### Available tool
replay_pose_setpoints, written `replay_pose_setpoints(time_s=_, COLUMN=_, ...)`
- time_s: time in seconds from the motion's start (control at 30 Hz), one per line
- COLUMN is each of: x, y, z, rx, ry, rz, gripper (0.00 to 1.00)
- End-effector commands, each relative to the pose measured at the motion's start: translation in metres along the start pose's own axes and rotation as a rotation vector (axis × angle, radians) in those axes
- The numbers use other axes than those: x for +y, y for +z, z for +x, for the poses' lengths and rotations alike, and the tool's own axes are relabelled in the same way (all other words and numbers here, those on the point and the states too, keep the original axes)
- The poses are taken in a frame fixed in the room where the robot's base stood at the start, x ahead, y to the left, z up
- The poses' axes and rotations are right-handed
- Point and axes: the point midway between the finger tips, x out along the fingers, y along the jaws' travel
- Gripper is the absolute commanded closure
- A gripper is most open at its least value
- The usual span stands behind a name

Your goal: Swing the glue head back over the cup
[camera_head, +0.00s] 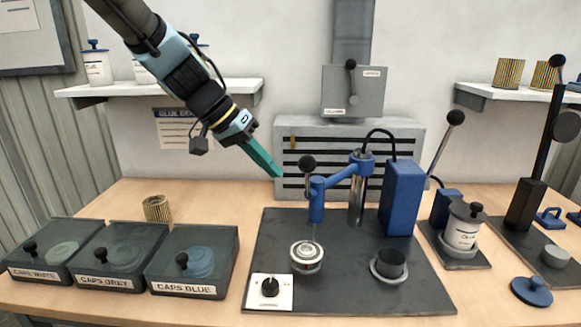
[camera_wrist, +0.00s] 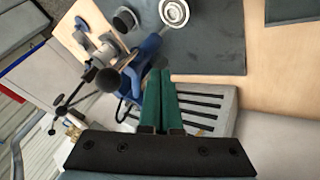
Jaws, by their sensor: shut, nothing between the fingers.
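The glue head (camera_head: 317,200) is a blue block with a thin nozzle, on a blue arm (camera_head: 340,176) that swings from a steel post (camera_head: 357,200). A black ball knob (camera_head: 307,163) tops it. The nozzle points down over a round silver holder (camera_head: 307,256), not over the cup. The dark cup (camera_head: 391,264) stands to the right on the same grey mat; it also shows in the wrist view (camera_wrist: 124,19). My gripper (camera_head: 279,174) has green fingers, shut and empty, just left of the knob and apart from it in the picture. The fingers (camera_wrist: 161,72) also look closed in the wrist view.
A blue column (camera_head: 402,198) and a long ball-ended lever (camera_head: 442,145) stand right of the post. A slotted grey panel (camera_head: 350,135) is behind. A dial plate (camera_head: 270,291) lies in front. Cap boxes (camera_head: 193,262) stand at left, a glue pot (camera_head: 463,228) at right.

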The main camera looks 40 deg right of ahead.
Motion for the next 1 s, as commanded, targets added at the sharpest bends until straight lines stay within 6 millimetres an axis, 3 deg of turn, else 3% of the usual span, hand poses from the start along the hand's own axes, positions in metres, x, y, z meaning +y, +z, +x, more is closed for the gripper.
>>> replay_pose_setpoints(time_s=0.07, x=0.004, y=0.0, z=0.013, rx=-0.004, ry=0.004, rz=0.0, gripper=1.0)
replay_pose_setpoints(time_s=0.2, x=0.024, y=-0.001, z=0.02, rx=-0.002, ry=0.001, rz=0.003, gripper=1.0)
replay_pose_setpoints(time_s=0.4, x=0.035, y=0.0, z=0.028, rx=-0.001, ry=0.0, rz=-0.001, gripper=1.0)
replay_pose_setpoints(time_s=1.0, x=0.033, y=-0.001, z=0.029, rx=0.016, ry=-0.017, rz=-0.027, gripper=1.0)
